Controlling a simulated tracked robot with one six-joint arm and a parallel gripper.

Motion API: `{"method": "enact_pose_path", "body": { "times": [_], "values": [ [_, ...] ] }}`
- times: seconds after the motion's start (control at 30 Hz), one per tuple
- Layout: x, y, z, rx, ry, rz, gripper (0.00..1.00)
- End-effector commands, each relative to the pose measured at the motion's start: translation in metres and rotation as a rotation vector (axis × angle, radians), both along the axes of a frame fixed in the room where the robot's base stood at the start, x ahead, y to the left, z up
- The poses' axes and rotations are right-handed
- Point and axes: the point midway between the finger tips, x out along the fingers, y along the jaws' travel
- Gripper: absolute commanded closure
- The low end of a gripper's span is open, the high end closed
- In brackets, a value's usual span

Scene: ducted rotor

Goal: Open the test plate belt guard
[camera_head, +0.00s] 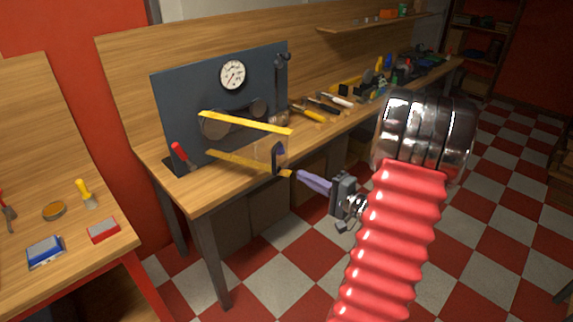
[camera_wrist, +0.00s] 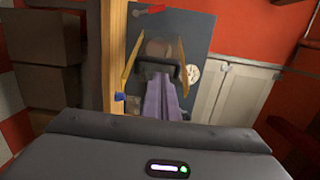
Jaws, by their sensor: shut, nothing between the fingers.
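The test plate (camera_head: 185,95) is a dark blue-grey upright panel on the bench. Its belt guard has a yellow upper bar (camera_head: 245,123) and a yellow lower bar (camera_head: 235,162), in front of round pulleys (camera_head: 215,126). A dark handle (camera_head: 279,157) is at the guard's right end. My gripper (camera_head: 300,175), with purple fingers, is shut and empty, just right of the handle. In the wrist view, the shut fingers (camera_wrist: 160,80) point at the dark handle (camera_wrist: 157,68), their tips overlapping it; I cannot tell whether they touch. The yellow bars flank it.
A white gauge (camera_head: 232,75) is on the plate and a red-handled lever (camera_head: 180,153) is at its lower left. Hand tools (camera_head: 315,108) lie along the bench to the right. A second bench (camera_head: 70,260) stands at left. The checkered floor in front is clear.

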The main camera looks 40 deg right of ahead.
Motion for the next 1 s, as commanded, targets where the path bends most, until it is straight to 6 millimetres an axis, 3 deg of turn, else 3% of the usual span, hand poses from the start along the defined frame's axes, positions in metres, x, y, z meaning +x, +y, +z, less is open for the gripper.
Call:
{"method": "enact_pose_path", "body": {
  "times": [0.13, 0.57, 1.0],
  "values": [
    [-0.006, -0.015, -0.003, 0.0, -0.016, -0.041, 1.0],
    [-0.001, -0.013, -0.003, 0.0, -0.015, -0.038, 1.0],
    [0.051, -0.008, -0.003, 0.001, -0.015, -0.035, 1.0]
  ]
}}
